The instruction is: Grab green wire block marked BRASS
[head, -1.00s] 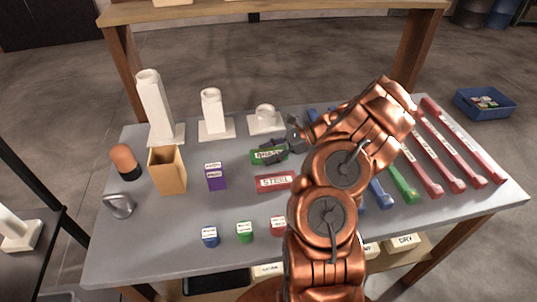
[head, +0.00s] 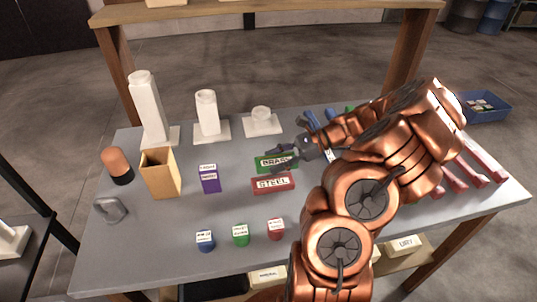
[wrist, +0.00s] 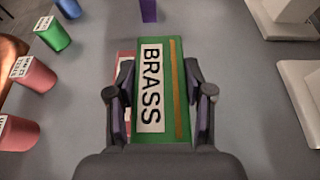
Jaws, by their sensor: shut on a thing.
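The green block with a white BRASS label (head: 266,163) lies on the grey table, just behind the red STEEL block (head: 272,184). In the wrist view the BRASS block (wrist: 169,62) is between my two fingers, with its label and a yellow-brown strip facing up. My gripper (wrist: 160,105) is shut on the block, one finger along each long side. In the head view my gripper (head: 284,157) reaches in from the right and covers part of the block's right end. The block appears to be at table level; I cannot tell if it is lifted.
A purple block (head: 210,179), an open tan box (head: 161,174) and white fixtures (head: 206,115) stand to the left and behind. Small blue (head: 205,241), green (head: 240,235) and red (head: 276,229) labelled pieces stand in front. Long coloured bars lie at right, partly behind my arm.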

